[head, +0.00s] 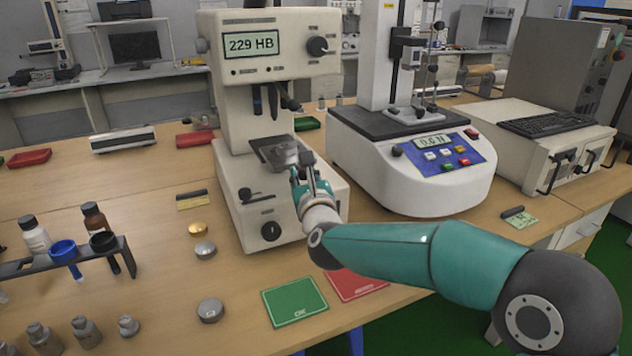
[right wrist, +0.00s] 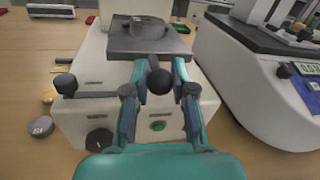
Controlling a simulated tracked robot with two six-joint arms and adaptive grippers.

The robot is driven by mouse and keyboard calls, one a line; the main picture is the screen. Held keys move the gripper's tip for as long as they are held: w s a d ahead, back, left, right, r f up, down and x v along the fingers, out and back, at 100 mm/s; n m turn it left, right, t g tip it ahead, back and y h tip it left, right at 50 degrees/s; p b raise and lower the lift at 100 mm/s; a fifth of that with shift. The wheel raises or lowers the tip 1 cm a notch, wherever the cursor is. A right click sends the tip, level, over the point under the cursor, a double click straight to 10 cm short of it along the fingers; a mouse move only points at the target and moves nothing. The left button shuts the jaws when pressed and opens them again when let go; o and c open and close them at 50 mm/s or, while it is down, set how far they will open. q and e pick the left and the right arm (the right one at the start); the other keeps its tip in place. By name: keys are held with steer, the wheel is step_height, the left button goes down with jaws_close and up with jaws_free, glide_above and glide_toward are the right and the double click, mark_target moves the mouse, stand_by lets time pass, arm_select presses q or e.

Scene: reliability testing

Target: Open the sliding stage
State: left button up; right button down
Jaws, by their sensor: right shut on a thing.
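The hardness tester (head: 238,100), a cream machine whose display reads 229 HB, stands in the middle of the table. Its sliding stage (head: 263,144) is a dark flat plate above the cream base; in the right wrist view the stage (right wrist: 120,43) carries a round grey block (right wrist: 148,27). A black ball knob (right wrist: 160,81) shows at the stage's front edge. My right gripper (right wrist: 160,76) has a finger on each side of this knob and is shut on it. In the head view my right gripper (head: 300,170) hides the knob. My left gripper is not in view.
A force tester (head: 410,165) stands close on the right. A black side lever (head: 256,196) sticks out from the tester's base. Metal discs (head: 205,250), a green card (head: 294,300) and a bottle rack (head: 122,250) lie or stand left and in front.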

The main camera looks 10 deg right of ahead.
steer(key=shift+s, duration=0.3)
steer(key=c, duration=0.9)
jaws_free()
steer(key=shift+c, duration=0.2)
steer(key=shift+s, duration=0.2)
steer(key=s, duration=1.1)
steer(key=shift+s, duration=0.35)
